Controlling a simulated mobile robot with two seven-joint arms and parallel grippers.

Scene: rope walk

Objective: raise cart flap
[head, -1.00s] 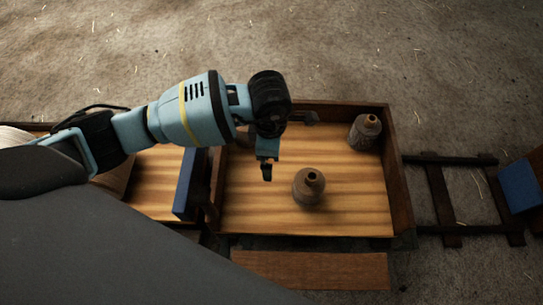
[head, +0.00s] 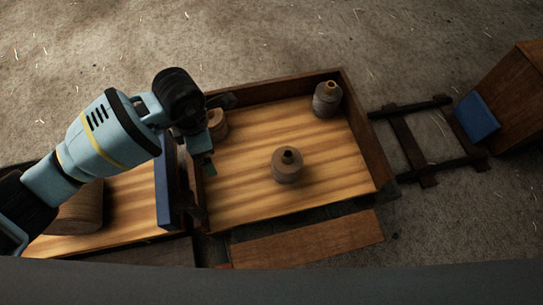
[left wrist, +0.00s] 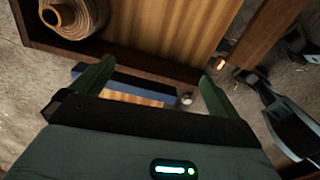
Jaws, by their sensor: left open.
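The cart (head: 378,158) has a striped wooden bed with raised dark walls at the back, left and right. Its flap (head: 310,242) is a brown plank lying lowered outside the open near side; a brown board at the upper right of the left wrist view (left wrist: 272,38) looks like it. My left gripper (head: 218,136) is open and empty above the cart's left end, left of and behind the flap and apart from it. Its spread fingers (left wrist: 156,70) show in the left wrist view. My right gripper is not seen.
Spools stand on the bed: one in the middle (head: 287,166), one in the back right corner (head: 327,99), one partly behind my gripper (head: 219,127). A blue panel (head: 164,190) stands beyond the left wall. Rails (head: 412,150) run right towards a brown box (head: 510,88).

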